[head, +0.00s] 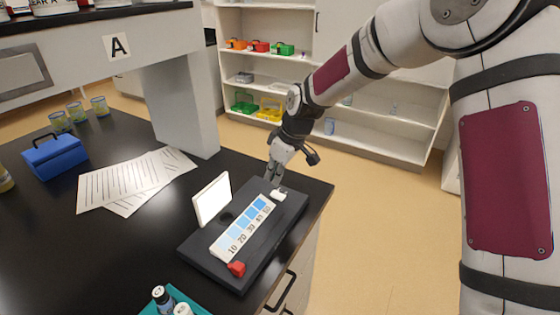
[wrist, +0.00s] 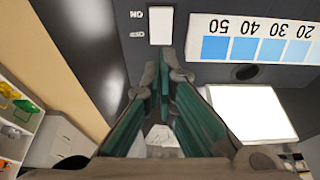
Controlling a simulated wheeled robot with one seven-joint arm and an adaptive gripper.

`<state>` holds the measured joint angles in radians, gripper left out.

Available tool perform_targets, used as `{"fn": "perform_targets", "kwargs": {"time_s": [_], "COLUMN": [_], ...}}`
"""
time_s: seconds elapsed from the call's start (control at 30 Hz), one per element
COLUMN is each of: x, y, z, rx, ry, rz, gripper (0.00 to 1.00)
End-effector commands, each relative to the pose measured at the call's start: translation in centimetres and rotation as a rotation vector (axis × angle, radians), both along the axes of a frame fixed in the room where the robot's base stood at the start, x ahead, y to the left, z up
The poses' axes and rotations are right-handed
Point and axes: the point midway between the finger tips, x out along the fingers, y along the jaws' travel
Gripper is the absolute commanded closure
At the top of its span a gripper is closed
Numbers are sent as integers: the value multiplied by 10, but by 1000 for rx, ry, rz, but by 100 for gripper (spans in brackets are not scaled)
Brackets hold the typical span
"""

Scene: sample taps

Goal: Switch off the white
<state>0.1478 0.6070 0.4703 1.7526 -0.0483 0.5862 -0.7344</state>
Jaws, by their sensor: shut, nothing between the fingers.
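A dark board (head: 203,262) lies on the black bench and carries a blue-shaded number strip (head: 240,228). A white switch (head: 278,194) sits at the strip's far end; it also shows in the wrist view (wrist: 161,25), with two small labels beside it that I cannot read surely. Which way the switch is set, I cannot tell. My gripper (head: 271,181) is shut and empty, pointing down by the board's far end, just beyond the switch. In the wrist view its fingertips (wrist: 163,72) are together and appear apart from the switch.
Papers (head: 130,180), a blue box (head: 55,153) and a bench post (head: 182,105) are left. Small bottles (head: 162,297) stand in front. Shelves are behind.

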Motion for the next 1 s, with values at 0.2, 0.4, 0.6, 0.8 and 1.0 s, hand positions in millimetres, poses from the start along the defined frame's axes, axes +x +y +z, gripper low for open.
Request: {"fn": "perform_targets", "kwargs": {"time_s": [0.2, 0.4, 0.6, 0.8, 1.0], "x": [1, 2, 2, 4, 4], "y": [2, 2, 2, 4, 5], "z": [-25, -31, -31, -37, -39], "rx": [-1, -1, -1, -1, -1], "ry": [1, 0, 0, 1, 1], "rz": [-1, 0, -1, 0, -1], "gripper": [100, 100, 100, 100, 100]}}
